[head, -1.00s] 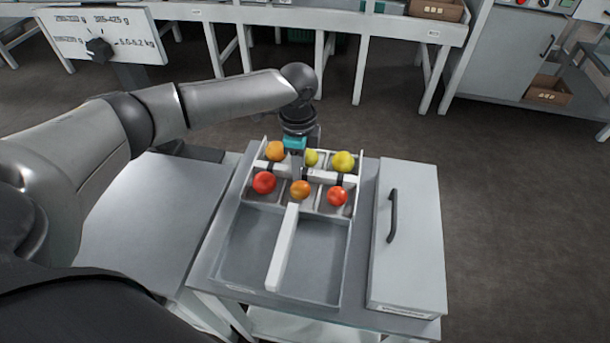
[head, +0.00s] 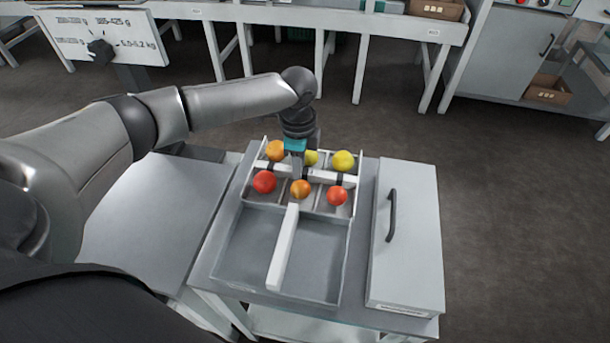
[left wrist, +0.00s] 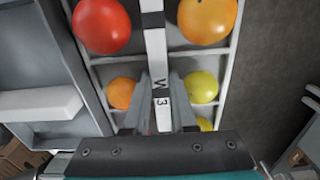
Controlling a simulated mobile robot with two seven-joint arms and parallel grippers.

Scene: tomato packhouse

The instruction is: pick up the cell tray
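The cell tray (head: 321,176) is white, with tomatoes in its cells, red and orange in the near row, orange and yellow in the far row. A white bar with dark bands runs across its middle. My left gripper (head: 298,172) points down at this bar. In the left wrist view its fingers (left wrist: 163,100) lie close along both sides of the bar (left wrist: 154,45), which is marked "W 3", and look shut on it. The tray still rests level at the back of a grey crate (head: 232,245). My right gripper is not in view.
The crate's front part is empty except for a white divider bar (head: 284,245). A grey box with a dark handle (head: 391,215) stands close on the right. A grey table top (head: 150,215) is on the left. Open floor lies behind and to the right.

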